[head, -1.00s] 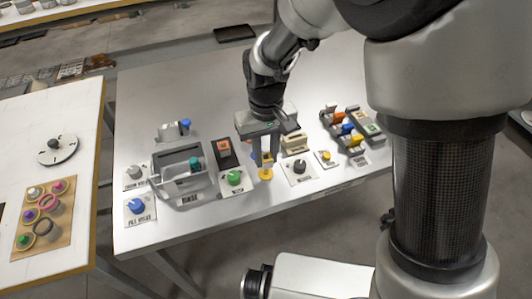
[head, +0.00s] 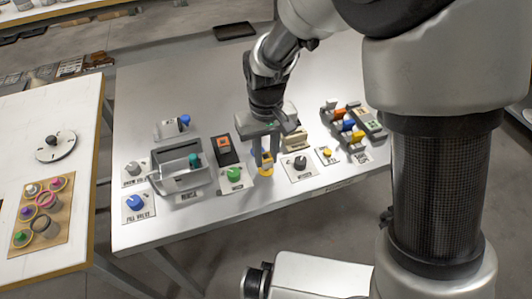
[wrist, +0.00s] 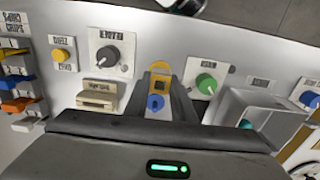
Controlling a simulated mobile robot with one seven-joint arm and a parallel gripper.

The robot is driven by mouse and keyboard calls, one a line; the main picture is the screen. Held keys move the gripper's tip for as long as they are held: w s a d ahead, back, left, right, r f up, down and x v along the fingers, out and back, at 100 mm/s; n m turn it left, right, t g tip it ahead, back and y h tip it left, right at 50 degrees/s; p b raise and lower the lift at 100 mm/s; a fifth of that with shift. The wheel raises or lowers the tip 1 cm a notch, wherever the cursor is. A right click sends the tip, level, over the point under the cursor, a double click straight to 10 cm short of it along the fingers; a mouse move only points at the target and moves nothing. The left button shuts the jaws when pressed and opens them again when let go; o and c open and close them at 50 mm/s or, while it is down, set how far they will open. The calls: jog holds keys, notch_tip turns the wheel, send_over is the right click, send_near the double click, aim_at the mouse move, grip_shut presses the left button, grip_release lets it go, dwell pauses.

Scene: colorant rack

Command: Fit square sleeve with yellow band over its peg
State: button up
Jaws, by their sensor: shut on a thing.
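My gripper (head: 266,153) points down and is shut on a small square sleeve (head: 267,158) with a yellow band. The sleeve also shows between the fingers in the wrist view (wrist: 158,85). Right below it is a yellow round base (head: 265,171), partly hidden by the sleeve and fingers; it also shows just beyond the sleeve in the wrist view (wrist: 160,66). The peg itself is hidden. I cannot tell whether the sleeve is around the peg or just above it. A blue knob (wrist: 155,102) shows close to the sleeve on the near side in the wrist view.
A green knob (head: 234,174) and a black dial (head: 300,162) stand close on either side. A grey open bin (head: 178,180) is further left. A beige block (head: 295,138) is just right of my gripper. The table's front is clear.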

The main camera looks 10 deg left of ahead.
jog(key=shift+f+b, duration=0.7)
jog(key=shift+f, duration=0.45)
jog(key=o, duration=1.1)
jog(key=shift+c, duration=0.2)
notch_tip(320, 180, up, 18)
jog(key=p, duration=0.4)
jog(key=s+d+r+m+t, duration=0.35)
jog(key=s+d, duration=0.25)
jog(key=d, duration=0.6)
jog(key=s+d+r+m+t, duration=0.25)
jog(key=s+d+r, duration=0.3)
jog(key=d, duration=0.65)
notch_tip(320, 180, up, 14)
jog(key=p, duration=1.4)
jog(key=shift+p, duration=0.4)
